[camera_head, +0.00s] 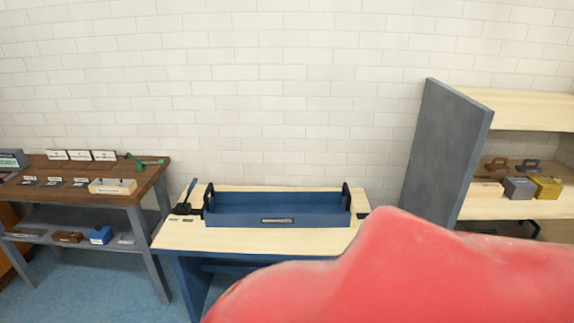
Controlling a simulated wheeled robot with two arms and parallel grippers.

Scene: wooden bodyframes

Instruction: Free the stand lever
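A dark lever (190,191) stands tilted on a small black base at the left end of the workbench (260,240), beside a long blue tray (275,209). I cannot tell at this size what holds the lever. The tray has black upright handles at both ends and a small label on its front. A green tool-like object (143,163) lies on the brown table (75,170) at the left. Neither of my grippers can be made out in the head view.
A large red surface (400,275) close to the camera covers the lower right and hides part of the workbench; I cannot tell what it is. A grey panel (445,150) and wooden shelf (520,208) stand at the right. Blue floor shows between the tables.

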